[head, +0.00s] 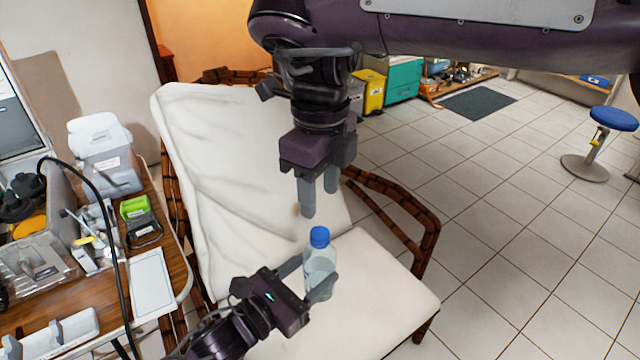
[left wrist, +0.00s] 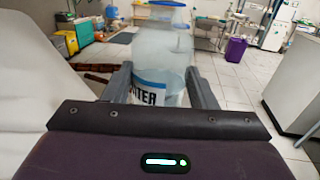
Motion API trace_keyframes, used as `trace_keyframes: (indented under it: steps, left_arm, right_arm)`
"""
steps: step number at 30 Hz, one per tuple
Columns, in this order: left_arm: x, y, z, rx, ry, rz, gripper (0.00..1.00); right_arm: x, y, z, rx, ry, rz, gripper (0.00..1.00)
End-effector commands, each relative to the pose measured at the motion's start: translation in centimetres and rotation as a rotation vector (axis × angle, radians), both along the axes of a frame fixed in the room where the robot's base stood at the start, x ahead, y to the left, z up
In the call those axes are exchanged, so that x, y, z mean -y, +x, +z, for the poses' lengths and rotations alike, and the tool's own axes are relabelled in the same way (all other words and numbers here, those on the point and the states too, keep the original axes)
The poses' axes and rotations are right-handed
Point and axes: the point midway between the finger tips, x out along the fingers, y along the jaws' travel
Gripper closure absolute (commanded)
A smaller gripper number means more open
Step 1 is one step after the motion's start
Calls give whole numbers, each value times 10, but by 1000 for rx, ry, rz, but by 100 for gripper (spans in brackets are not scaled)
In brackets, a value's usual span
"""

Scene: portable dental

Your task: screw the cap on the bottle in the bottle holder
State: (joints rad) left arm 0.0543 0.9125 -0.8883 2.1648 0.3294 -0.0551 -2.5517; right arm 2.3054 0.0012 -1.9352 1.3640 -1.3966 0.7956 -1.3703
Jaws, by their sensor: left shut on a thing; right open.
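A clear bottle (head: 320,270) with a blue cap (head: 319,237) on its top is upright in front of the chair. My left gripper (head: 306,285) is shut on the bottle's body, one finger on each side. In the left wrist view the bottle (left wrist: 160,65) stands between the fingers and shows a white and blue label with the letters "TER"; the blue cap (left wrist: 167,4) is cut by the top edge. My right gripper (head: 319,200) is open and empty, pointing down above the bottle, apart from the cap. I cannot tell how tightly the cap sits. No bottle holder is clearly seen.
A white cushioned chair (head: 375,300) with brown woven arms is behind and below the bottle. A wooden table (head: 95,300) at the left carries a white tray (head: 152,284), a green box (head: 133,207) and instruments.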

Motion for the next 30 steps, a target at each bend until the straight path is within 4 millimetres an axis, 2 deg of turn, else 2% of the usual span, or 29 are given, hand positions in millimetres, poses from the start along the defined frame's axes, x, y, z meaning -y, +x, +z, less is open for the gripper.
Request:
trace_keyframes:
  steps: [15, 19, 28, 30]
  left_arm:
    - [0, 0, 1, 2, -2, 0, 100]
    - [0, 0, 1, 2, -2, 0, 100]
    - [0, 0, 1, 2, -1, 0, 100]
    - [0, 0, 1, 2, -1, 0, 100]
  right_arm:
    - [0, -1, -69, -3, -1, -1, 55]
    - [0, -1, -76, -1, 0, -2, 55]
    - [0, 0, -77, -1, 0, -2, 55]
    - [0, 0, -77, -1, 0, -2, 64]
